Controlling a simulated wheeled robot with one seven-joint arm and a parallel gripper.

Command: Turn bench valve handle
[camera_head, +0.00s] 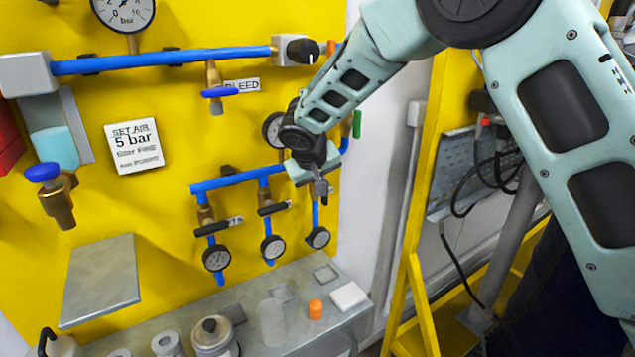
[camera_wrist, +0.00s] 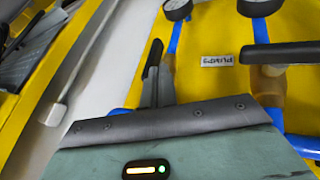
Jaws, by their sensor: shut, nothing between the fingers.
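Three small valves with gauges hang from the lower blue pipe on the yellow panel, above the bench. The left valve has a black handle (camera_head: 211,228) lying crosswise. The middle valve has a black handle (camera_head: 274,209), also crosswise; it shows at the right in the wrist view (camera_wrist: 290,52). The right valve's blue stem (camera_head: 315,218) runs down to a gauge (camera_head: 318,238); its handle is hidden or unclear. My gripper (camera_head: 320,186) is shut and empty, in front of this right valve. In the wrist view my gripper (camera_wrist: 156,82) has a narrow black piece at it; I cannot tell whether they touch.
A grey bench (camera_head: 255,315) below holds a metal pot (camera_head: 213,335), an orange cap (camera_head: 315,309) and a white block (camera_head: 348,297). A blue-handled valve (camera_head: 219,93) is higher up. A yellow frame (camera_head: 425,190) stands to the right.

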